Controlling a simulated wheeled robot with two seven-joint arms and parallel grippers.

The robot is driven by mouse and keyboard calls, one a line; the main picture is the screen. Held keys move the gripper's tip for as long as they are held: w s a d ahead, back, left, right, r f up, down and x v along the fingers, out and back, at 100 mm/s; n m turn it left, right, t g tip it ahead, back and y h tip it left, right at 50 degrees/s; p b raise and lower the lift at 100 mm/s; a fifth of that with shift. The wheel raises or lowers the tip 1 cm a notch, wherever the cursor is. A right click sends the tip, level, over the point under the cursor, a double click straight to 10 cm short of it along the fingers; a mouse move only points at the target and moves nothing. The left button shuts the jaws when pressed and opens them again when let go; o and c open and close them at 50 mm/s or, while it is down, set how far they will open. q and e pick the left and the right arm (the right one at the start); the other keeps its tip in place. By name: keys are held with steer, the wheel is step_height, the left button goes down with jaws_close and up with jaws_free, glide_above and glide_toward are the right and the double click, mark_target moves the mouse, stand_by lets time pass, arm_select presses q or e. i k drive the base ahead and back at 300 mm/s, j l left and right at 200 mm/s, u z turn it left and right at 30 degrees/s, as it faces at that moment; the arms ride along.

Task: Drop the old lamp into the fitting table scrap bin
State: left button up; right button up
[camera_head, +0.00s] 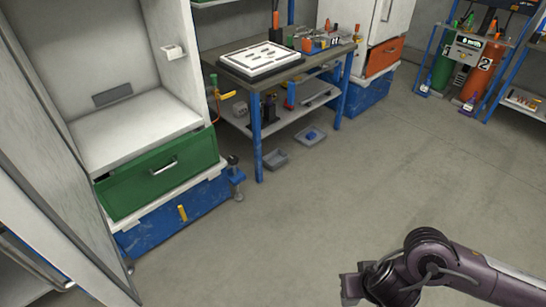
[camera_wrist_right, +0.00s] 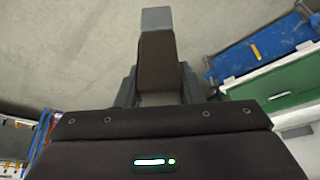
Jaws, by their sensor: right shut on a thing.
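My right gripper (camera_head: 352,286) is low at the front, right of centre in the head view, above open floor. It also shows in the right wrist view (camera_wrist_right: 157,30), shut. What it holds is hidden by the fingers, so I cannot make out whether it is the old lamp. Two shallow grey bins stand on the floor by the workbench: an empty-looking one (camera_head: 275,159) by the front leg, and one with a blue thing inside (camera_head: 310,138). I cannot tell which is the fitting table scrap bin. Both are well away from the gripper. My left gripper is out of view.
The workbench (camera_head: 228,50) has blue legs and a white board (camera_head: 262,57) on top. An open white cabinet (camera_head: 140,120) with a green drawer (camera_head: 160,173) stands at left. Gas cylinders (camera_head: 483,70) stand at the back right. The floor (camera_head: 330,200) between is clear.

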mark_target(275, 160)
steer(key=i+l+u, duration=0.15)
steer(key=u, duration=0.25)
steer(key=i+l+u, duration=0.2)
steer(key=u, duration=0.25)
steer(key=i+l, duration=0.2)
steer(key=i+l+u, duration=0.1)
steer(key=l, duration=0.3)
steer(key=i+l+u, duration=0.1)
steer(key=i+l, duration=0.3)
steer(key=l, duration=0.25)
steer(key=i+l+u, duration=0.1)
steer(key=l, duration=0.25)
steer(key=i+l, duration=0.2)
steer(key=l, duration=0.15)
steer(key=i+l+u, duration=0.1)
steer(key=l, duration=0.25)
steer(key=i, duration=0.05)
